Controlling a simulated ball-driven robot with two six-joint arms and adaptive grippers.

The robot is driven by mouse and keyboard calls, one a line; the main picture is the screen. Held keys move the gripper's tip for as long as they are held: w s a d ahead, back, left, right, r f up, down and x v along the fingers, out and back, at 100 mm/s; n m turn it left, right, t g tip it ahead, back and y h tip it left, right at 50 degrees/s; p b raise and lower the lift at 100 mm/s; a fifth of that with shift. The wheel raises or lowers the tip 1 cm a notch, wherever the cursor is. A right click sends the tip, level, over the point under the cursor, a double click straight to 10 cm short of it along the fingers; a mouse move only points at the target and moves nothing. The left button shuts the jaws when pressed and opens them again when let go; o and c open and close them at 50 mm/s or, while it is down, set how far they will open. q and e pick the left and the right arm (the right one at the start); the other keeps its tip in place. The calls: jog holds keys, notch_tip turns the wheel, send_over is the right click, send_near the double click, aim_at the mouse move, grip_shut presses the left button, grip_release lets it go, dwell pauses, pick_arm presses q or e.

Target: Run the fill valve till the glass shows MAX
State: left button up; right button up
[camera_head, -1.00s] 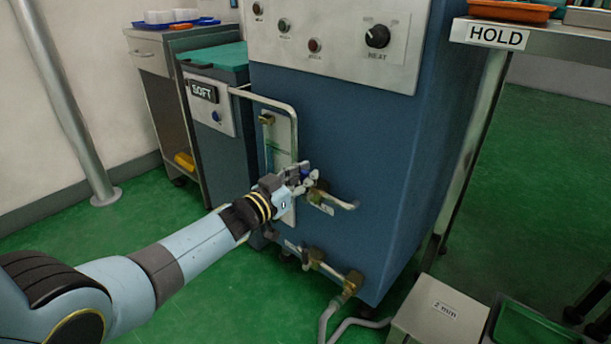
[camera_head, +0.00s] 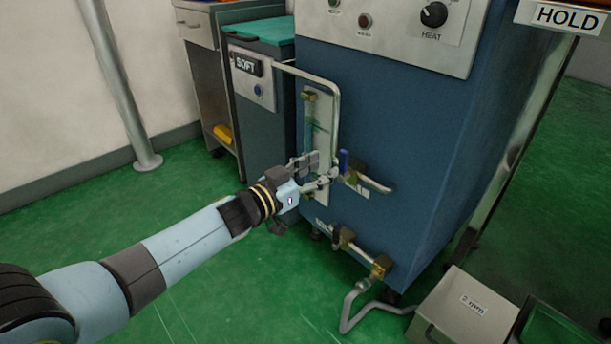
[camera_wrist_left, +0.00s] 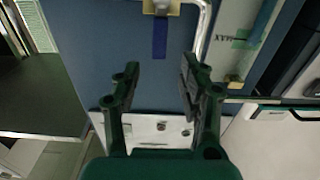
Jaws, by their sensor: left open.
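The fill valve (camera_head: 354,172) with its blue handle (camera_head: 343,161) sits on the front of the blue cabinet, with a bent pipe leaving it to the right. The handle stands upright; it also shows in the left wrist view (camera_wrist_left: 160,39), beyond the fingertips. The sight glass (camera_head: 310,117) is mounted on a pale plate left of the valve. The wrist view shows the MAX label (camera_wrist_left: 224,38) upside down beside a green mark; I cannot read the liquid level. My left gripper (camera_head: 325,171) is open and empty, just left of the handle. My right gripper is out of view.
A bent metal guard pipe (camera_head: 336,100) runs around the glass. A lower drain valve (camera_head: 345,238) and hose lie below. A grey box (camera_head: 463,305) stands on the floor at right, and the SOFT unit (camera_head: 262,90) stands left.

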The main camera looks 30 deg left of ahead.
pick_arm(q)
jog(key=v, duration=0.4)
jog(key=shift+s, duration=0.2)
